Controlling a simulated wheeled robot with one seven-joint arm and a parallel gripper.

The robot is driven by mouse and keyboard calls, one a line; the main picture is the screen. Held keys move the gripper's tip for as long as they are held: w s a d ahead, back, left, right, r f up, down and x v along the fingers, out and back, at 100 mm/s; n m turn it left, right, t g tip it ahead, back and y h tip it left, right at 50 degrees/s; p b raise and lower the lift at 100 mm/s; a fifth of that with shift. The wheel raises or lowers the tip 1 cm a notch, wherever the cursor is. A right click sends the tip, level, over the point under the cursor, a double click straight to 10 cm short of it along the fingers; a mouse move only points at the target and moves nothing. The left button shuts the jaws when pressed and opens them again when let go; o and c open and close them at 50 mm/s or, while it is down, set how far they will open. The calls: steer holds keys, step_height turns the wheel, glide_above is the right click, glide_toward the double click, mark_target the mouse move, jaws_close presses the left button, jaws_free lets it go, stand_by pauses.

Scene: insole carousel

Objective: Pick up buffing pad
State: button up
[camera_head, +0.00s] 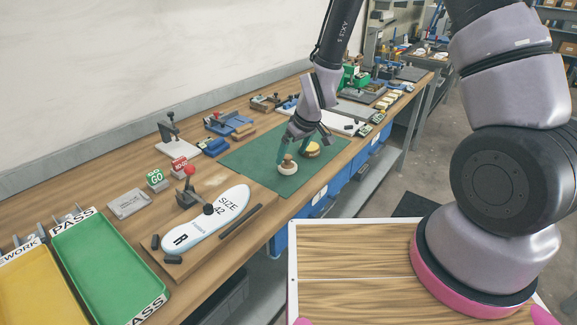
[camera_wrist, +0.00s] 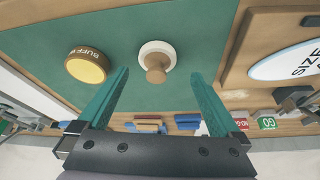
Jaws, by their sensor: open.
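The buffing pad (camera_head: 288,168) is a round white pad with a wooden knob on top, upright on the green mat (camera_head: 245,158). In the wrist view the buffing pad (camera_wrist: 156,57) shows between the fingertips, knob toward the camera. My gripper (camera_head: 304,146) is open and empty, its teal fingers pointing down close to the pad.
A round tin with a yellow top, labelled "BUFF W…" (camera_wrist: 87,65), stands beside the pad, close to one finger. A wooden board with a size 42 insole (camera_head: 222,208) and a clamp lies nearer. Green (camera_head: 75,248) and yellow trays are at front left.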

mark_target(289, 157)
steer(key=shift+w+x, duration=0.2)
steer(key=shift+x, duration=1.25)
steer(key=shift+w+x, duration=0.2)
steer(key=shift+x, duration=1.2)
steer(key=shift+r, duration=0.15)
steer(key=c, duration=1.3)
